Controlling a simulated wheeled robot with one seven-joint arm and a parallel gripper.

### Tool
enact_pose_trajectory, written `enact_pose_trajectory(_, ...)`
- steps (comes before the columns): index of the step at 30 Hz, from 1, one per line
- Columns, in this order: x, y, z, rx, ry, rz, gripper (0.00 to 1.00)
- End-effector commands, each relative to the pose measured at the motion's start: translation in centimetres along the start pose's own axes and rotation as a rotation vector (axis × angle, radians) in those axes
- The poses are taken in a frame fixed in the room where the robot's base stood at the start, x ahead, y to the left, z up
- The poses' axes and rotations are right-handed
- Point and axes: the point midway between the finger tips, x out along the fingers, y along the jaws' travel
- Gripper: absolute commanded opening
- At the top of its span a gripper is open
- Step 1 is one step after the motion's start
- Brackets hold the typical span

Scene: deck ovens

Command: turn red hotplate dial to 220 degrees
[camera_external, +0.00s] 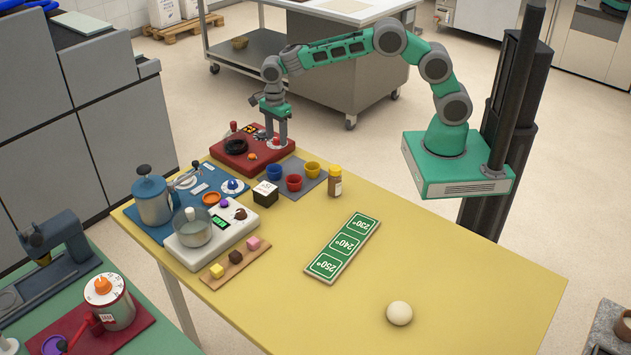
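The red hotplate (232,160) sits at the far left end of the yellow table, with a dark round coil on top. Its red dial (276,142), on a pale disc, is at the hotplate's right side. My gripper (276,141) reaches down over the dial with its two grey fingers apart, one on each side of it. I cannot tell whether the fingers touch the dial. The dial's marks and setting are too small to read and partly hidden by the fingers.
A grey mat (316,187) with blue, red and yellow cups lies close by, with a brown bottle (334,181) beside it. A blue station (187,208) and white scale (232,232) stand nearer. A green 230°/240°/250° board (343,246) lies mid-table. The table's right side is mostly clear.

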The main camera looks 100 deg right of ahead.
Motion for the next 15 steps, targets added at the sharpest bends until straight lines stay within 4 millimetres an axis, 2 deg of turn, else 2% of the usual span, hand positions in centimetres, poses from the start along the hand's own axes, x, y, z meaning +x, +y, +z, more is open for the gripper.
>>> enact_pose_trajectory(8,-0.1,0.0,0.0,0.0,0.0,0.0,0.52)
enact_pose_trajectory(11,-1.1,-0.1,0.1,0.0,-0.002,-0.002,0.52)
enact_pose_trajectory(15,-3.9,-0.1,0.1,0.0,-0.003,-0.004,0.52)
